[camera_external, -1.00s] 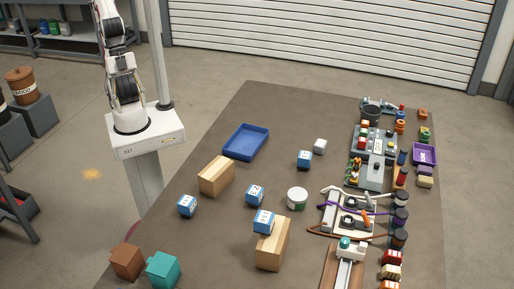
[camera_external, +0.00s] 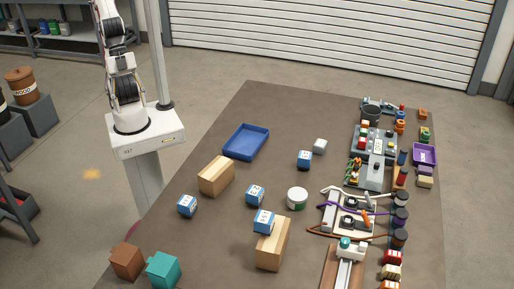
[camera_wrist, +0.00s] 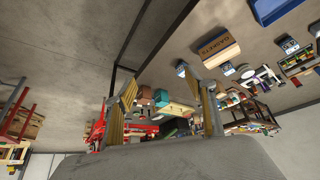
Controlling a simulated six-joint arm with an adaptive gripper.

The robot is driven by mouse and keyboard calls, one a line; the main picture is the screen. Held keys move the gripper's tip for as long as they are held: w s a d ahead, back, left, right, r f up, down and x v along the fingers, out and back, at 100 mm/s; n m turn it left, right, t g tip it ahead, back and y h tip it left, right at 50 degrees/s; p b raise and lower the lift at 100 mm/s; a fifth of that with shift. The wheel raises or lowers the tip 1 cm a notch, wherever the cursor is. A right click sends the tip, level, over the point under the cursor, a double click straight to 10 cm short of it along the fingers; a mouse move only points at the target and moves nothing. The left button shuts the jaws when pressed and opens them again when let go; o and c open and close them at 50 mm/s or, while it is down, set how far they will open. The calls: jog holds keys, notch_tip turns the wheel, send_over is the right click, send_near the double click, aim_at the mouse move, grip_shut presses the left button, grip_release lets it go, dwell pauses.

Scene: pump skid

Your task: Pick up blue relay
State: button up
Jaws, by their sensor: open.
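Several blue relays, small blue boxes with white labelled faces, stand on the brown table. One relay (camera_external: 187,206) is at the near left, another relay (camera_external: 255,195) is left of the white tub, and a third relay (camera_external: 304,160) is farther back. One more relay (camera_external: 264,221) appears on or against a wooden block (camera_external: 272,249). In the wrist view my gripper (camera_wrist: 163,90) is open and empty, its fingers wide apart and away from the table. Small blue boxes (camera_wrist: 228,68) show beyond it. In the external view my gripper is out of frame.
A blue tray (camera_external: 246,142), a cardboard-coloured box (camera_external: 216,176) and a white tub (camera_external: 297,198) stand on the table. Brown (camera_external: 127,261) and teal (camera_external: 163,270) boxes are at the near left. Pump parts and fixtures (camera_external: 350,215) crowd the right side. The table's left-centre has bare room.

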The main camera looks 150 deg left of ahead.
jog(key=shift+w, duration=0.1)
jog(key=w+d+r+t+h, duration=0.1)
jog(key=w+r+t, duration=0.1)
jog(key=w, duration=0.8)
jog(key=w+d+r+t, duration=0.1)
jog(key=w+r, duration=0.1)
jog(key=w, duration=0.7)
jog(key=w+a+f+n+t+y, duration=0.2)
jog(key=w+a, duration=0.1)
jog(key=w, duration=0.9)
jog(key=w+a+f+n+t+y, duration=0.1)
jog(key=w+a+n+t+y, duration=0.15)
jog(key=w, duration=0.85)
jog(key=w+a+f+n+y, duration=0.3)
jog(key=w+a+f+y, duration=0.2)
jog(key=w+a+f, duration=0.3)
jog(key=n+y, duration=0.2)
jog(key=y, duration=0.2)
send_near(264, 224)
jog(key=s+a, duration=0.2)
jog(key=shift+w+d+r+m, duration=0.15)
jog(key=shift+w+d+m, duration=0.05)
jog(key=shift+d+m, duration=0.05)
jog(key=shift+x, duration=1.3)
